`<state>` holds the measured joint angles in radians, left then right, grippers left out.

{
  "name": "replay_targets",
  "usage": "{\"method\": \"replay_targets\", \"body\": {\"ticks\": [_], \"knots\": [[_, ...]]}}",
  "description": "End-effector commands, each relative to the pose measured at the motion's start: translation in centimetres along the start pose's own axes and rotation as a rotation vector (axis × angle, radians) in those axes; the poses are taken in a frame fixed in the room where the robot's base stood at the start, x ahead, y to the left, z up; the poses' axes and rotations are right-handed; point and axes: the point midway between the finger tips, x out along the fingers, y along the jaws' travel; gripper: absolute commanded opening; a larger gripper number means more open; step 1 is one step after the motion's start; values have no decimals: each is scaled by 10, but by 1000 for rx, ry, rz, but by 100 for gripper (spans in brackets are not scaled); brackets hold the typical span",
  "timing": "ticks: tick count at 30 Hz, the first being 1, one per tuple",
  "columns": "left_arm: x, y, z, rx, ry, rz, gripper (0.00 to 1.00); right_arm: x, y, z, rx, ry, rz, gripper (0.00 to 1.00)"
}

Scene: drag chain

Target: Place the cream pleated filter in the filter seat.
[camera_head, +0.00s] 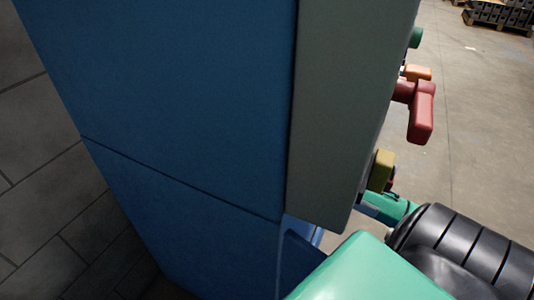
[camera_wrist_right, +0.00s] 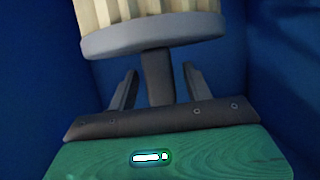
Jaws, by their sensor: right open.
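The cream pleated filter (camera_wrist_right: 150,12) shows at the top of the right wrist view, with a grey round end cap and a short dark stem below it. The filter runs out of the top of the picture. My right gripper (camera_wrist_right: 159,82) is open, with one finger on each side of the stem and a visible gap on both sides. Blue walls surround the filter. Whether the filter sits in the filter seat cannot be told, as its upper end is out of view. The head view shows neither the filter nor the right gripper's fingers. My left gripper is not in view.
A large blue cabinet (camera_head: 190,100) with a grey-green front panel (camera_head: 345,100) fills most of the head view. A red handle (camera_head: 421,112), an orange knob (camera_head: 418,73) and a yellow knob (camera_head: 380,171) stick out from its front. Open concrete floor lies to the right.

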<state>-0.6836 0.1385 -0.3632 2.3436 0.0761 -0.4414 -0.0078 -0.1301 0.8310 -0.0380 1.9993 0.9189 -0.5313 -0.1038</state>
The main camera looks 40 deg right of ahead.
Motion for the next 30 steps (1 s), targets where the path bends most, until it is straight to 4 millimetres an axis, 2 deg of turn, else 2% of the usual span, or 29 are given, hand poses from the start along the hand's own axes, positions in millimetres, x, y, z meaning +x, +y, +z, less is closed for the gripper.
{"method": "replay_targets", "body": {"ticks": [6, 18, 30], "knots": [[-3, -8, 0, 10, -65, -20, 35, -30, 0, 0, -1, -3, 0, 51], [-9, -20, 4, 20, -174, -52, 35, -72, 0, 0, 2, -2, 0, 51], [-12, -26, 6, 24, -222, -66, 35, -88, 0, 0, 1, 1, 0, 51]]}}
